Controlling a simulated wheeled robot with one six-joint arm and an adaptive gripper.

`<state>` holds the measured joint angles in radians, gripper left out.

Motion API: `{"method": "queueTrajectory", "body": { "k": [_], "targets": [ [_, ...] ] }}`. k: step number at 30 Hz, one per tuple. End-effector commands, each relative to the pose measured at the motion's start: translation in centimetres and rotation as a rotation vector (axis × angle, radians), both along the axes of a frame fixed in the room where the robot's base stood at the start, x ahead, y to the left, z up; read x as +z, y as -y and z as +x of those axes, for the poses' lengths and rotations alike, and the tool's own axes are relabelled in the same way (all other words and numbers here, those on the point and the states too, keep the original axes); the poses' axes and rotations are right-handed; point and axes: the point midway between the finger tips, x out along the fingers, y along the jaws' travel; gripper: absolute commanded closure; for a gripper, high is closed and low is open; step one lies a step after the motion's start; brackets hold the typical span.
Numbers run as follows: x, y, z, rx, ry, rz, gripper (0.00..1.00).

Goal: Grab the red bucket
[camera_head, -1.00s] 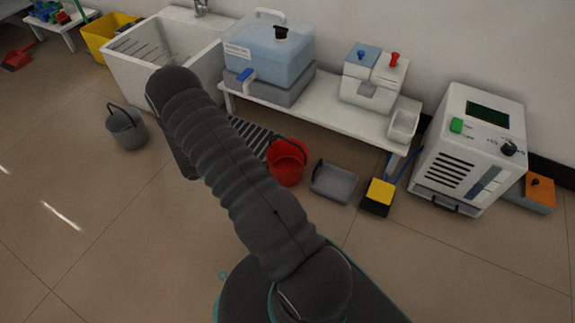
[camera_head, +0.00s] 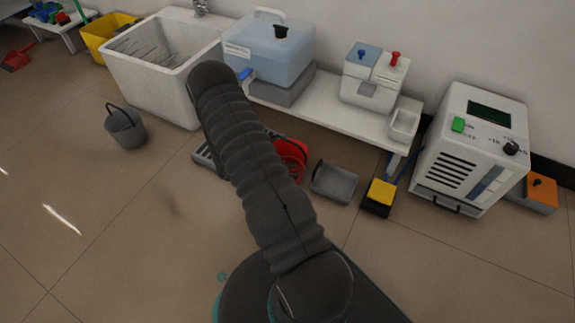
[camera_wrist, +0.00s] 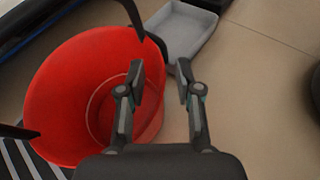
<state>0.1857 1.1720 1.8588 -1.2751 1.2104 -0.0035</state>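The red bucket (camera_head: 292,158) stands on the floor in front of the low white bench, partly hidden behind my arm in the head view. In the wrist view the red bucket (camera_wrist: 62,85) fills the left side, its open mouth facing the camera, with a dark handle by its rim. My gripper (camera_wrist: 160,78) is open, its two fingers apart. The left finger overlaps the bucket's right side in the picture; the right finger is over bare floor. I cannot tell whether the left finger is inside the bucket or above it. In the head view my gripper is hidden behind my arm.
A grey tray (camera_head: 334,183) lies just right of the bucket. A dark striped rack (camera_head: 207,158) lies left of it. A grey bucket (camera_head: 126,127) stands further left. A yellow-and-black brush (camera_head: 380,196) and a white machine (camera_head: 468,145) are on the right. The front floor is open.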

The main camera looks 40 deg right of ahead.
Motion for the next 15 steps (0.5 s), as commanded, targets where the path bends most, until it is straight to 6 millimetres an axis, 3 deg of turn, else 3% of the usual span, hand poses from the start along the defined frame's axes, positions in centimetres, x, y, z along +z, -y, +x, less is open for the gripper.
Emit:
{"method": "queueTrajectory", "body": {
  "k": [6,10,15],
  "targets": [
    [-0.01,0.04,-0.02,0.000,0.000,0.000,0.66],
    [-0.01,0.04,-0.02,0.000,0.000,0.000,0.98],
    [-0.01,0.03,-0.01,0.000,0.000,0.000,1.00]
  ]
}}
